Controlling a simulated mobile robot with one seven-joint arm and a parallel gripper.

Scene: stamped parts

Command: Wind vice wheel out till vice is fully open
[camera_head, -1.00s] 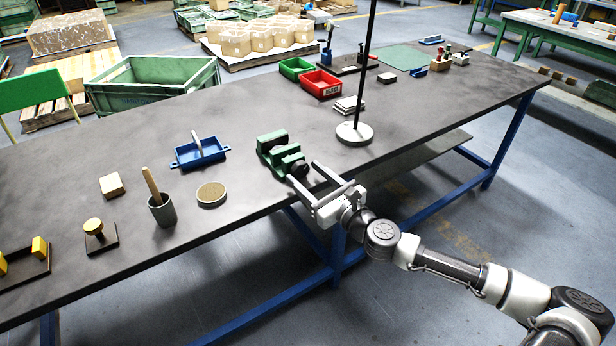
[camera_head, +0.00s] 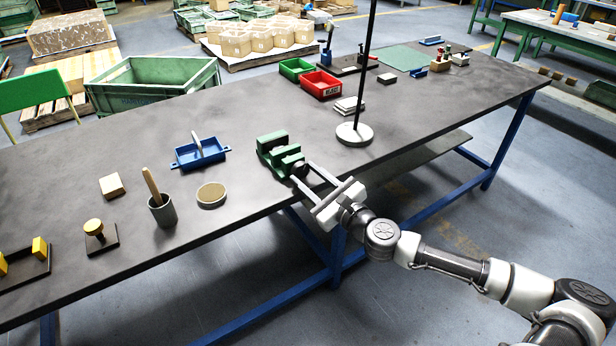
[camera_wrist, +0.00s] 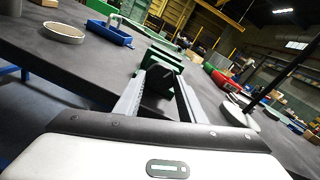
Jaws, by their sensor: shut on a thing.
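The green vice (camera_head: 272,142) stands near the front edge of the workbench (camera_head: 400,115), with a narrow gap between its jaws. Its dark round wheel (camera_head: 299,170) faces the front edge. My gripper (camera_head: 302,172) reaches in from the front right and is shut on the wheel, one finger on each side. In the wrist view, the green vice (camera_wrist: 165,57) is straight ahead beyond my gripper (camera_wrist: 158,82). The wheel is partly hidden between the fingers there.
A blue tray (camera_head: 188,157), a round tan-topped dish (camera_head: 211,200) and a grey cup (camera_head: 163,214) stand left of the vice. A pole on a round white base (camera_head: 354,140) rises to the right. The bench around the vice is otherwise clear.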

